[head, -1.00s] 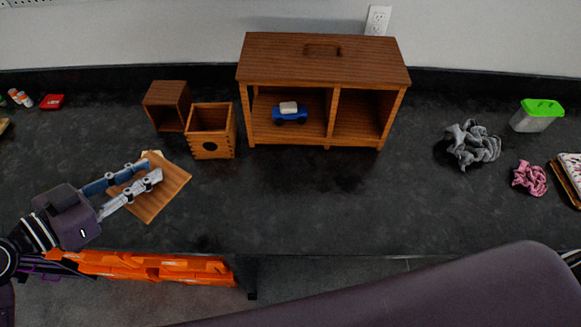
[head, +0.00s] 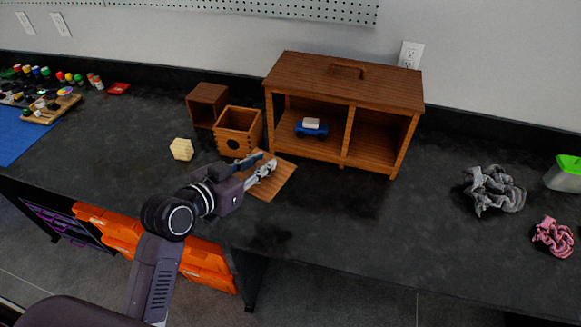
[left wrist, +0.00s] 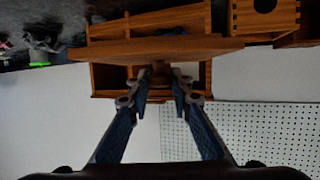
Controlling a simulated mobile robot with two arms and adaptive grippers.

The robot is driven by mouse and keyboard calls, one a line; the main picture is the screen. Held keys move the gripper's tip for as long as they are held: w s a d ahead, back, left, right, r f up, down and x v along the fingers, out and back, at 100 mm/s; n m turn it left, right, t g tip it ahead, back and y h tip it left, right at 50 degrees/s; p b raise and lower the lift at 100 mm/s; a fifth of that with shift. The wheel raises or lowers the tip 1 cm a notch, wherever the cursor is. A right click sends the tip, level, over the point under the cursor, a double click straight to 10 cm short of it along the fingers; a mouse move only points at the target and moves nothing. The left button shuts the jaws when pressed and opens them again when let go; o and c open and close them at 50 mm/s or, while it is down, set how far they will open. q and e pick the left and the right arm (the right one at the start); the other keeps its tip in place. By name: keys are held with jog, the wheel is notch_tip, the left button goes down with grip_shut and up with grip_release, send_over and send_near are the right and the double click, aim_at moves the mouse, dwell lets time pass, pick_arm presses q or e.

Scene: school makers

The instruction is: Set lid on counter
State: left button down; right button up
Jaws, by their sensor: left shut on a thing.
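The lid is a flat square wooden plate (head: 282,180), in front of the open wooden box and the large wooden cabinet in the head view. My left gripper (head: 266,166) is shut on the lid, its fingers over the plate. In the left wrist view the lid (left wrist: 120,52) shows edge-on, and the fingertips (left wrist: 160,85) close on its small knob, partly hidden between them. Whether the lid touches the black counter (head: 330,215) or hangs just above it, I cannot tell. My right gripper is out of view.
The open box with a round hole (head: 238,146), a smaller wooden box (head: 206,104) and the cabinet (head: 345,85) holding a blue toy car (head: 311,128) stand behind. A pale block (head: 182,149) lies left. Grey cloth (head: 493,190) lies right. Counter between is clear.

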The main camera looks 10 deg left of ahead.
pick_arm(q)
jog(key=w+y, duration=0.1)
jog(key=w+d+r+n, duration=0.1)
jog(key=w+r+n+y, duration=0.1)
jog(key=w, duration=0.1)
jog(key=shift+d+t+y+b, duration=0.3)
jog(key=shift+d, duration=0.05)
jog(key=shift+w+d+r+n+y, duration=0.1)
jog(key=shift+w+r+n+y, duration=0.4)
jog(key=shift+r+n+y, duration=0.1)
notch_tip(320, 180, down, 20)
jog(key=shift+r, duration=0.1)
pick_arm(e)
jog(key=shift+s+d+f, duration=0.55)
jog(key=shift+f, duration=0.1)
pick_arm(q)
jog(key=c, duration=1.7)
grip_release()
jog(key=shift+c, duration=0.2)
jog(key=b+v, duration=0.1)
jog(key=v, duration=1.1)
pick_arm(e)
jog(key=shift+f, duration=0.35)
